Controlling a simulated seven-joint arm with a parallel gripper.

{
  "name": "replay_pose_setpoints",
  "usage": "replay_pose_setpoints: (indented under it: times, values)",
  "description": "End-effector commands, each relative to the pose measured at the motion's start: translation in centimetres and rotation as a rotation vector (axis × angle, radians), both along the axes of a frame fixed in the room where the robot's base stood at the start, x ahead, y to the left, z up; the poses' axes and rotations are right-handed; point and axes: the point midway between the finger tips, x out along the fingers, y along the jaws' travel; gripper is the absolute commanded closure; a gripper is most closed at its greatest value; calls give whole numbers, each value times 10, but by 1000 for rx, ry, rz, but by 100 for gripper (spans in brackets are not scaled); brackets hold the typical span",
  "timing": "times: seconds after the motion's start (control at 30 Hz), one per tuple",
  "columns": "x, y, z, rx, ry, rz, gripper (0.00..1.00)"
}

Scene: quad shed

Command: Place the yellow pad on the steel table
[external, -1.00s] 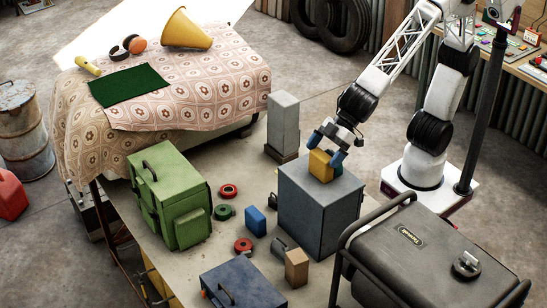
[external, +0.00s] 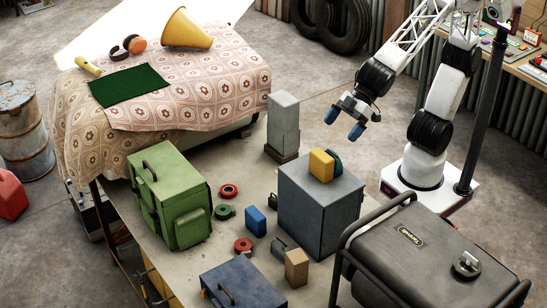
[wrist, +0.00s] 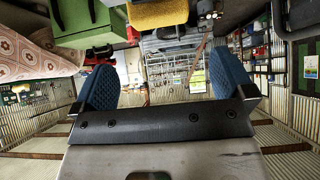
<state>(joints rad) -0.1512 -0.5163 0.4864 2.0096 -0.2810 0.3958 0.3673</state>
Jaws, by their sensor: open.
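The yellow pad (external: 321,165) stands on edge on top of a grey metal box (external: 310,215), with a dark green piece (external: 335,158) against its far right side. My gripper (external: 344,123) is open and empty, with blue fingertips, in the air above and slightly right of the pad and apart from it. In the wrist view the yellow pad (wrist: 158,13) shows at the top edge, beyond my open gripper (wrist: 163,82). Below is a pale worn table top (external: 190,262); I cannot tell if it is the steel table.
A green case (external: 170,200), a blue block (external: 256,221), tape rolls (external: 225,212), a tan block (external: 296,268) and a dark blue toolbox (external: 242,287) crowd the table top. A grey post (external: 283,122) stands behind. A dark generator (external: 425,265) is at front right. A cloth-covered table (external: 210,90) is at back left.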

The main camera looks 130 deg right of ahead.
Motion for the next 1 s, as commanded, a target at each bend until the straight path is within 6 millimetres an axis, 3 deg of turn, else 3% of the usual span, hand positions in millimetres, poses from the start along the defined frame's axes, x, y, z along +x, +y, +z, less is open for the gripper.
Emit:
replay_pose_setpoints:
  times: [0.43, 0.57, 0.67, 0.77, 1.0]
  values:
    - [0, 0, 0, 0, 1, 0, 0]
    - [-10, -6, -2, -4, 20, -7, 0]
    - [-31, -16, -7, -13, 60, -18, 0]
    - [-66, -31, -15, -23, 126, -33, 0]
    - [-183, -64, -50, -31, 347, -51, 0]
